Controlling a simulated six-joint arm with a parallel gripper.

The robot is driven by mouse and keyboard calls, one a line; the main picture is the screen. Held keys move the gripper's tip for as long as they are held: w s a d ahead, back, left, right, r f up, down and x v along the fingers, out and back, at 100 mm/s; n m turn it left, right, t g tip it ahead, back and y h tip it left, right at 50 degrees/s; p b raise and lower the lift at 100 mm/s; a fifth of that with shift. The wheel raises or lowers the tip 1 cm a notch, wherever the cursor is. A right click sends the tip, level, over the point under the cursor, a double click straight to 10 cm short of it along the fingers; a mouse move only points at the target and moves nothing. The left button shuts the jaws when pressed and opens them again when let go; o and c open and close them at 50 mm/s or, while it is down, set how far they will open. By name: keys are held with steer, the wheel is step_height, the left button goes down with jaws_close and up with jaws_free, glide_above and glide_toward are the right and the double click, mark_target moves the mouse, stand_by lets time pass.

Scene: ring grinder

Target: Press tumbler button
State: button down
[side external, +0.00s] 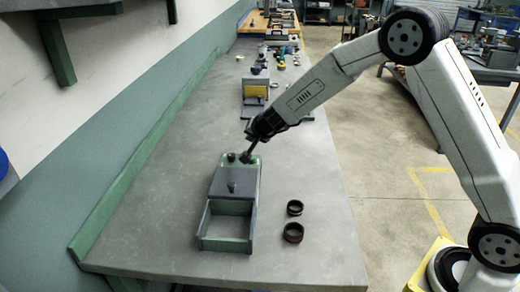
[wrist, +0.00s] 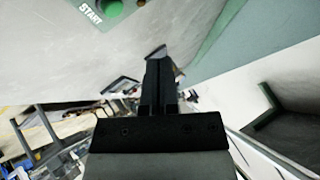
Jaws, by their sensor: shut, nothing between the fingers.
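The tumbler (side external: 232,185) is a grey and green box with a raised grey lid and an open tray at its front, standing on the table in the side view. Small dark round parts (side external: 231,157) sit at its far end. My gripper (side external: 249,153) is shut and empty, slanting down over the far right corner of the tumbler. Whether it touches there cannot be told. In the wrist view the closed fingers (wrist: 160,85) point away from the camera. A green button (wrist: 111,8) marked START shows at the top edge, partly cut off, apart from the fingers.
Two dark rings, one black (side external: 295,208) and one with red (side external: 293,232), lie on the grey table (side external: 150,235) right of the tumbler. A grey and yellow device (side external: 256,88) stands farther back. The table's left part is clear.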

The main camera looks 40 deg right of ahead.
steer(key=shift+f, duration=2.3)
steer(key=shift+f, duration=1)
stand_by(2.0)
steer(key=shift+r, duration=0.95)
steer(key=shift+r, duration=0.15)
steer(key=shift+r, duration=2.4)
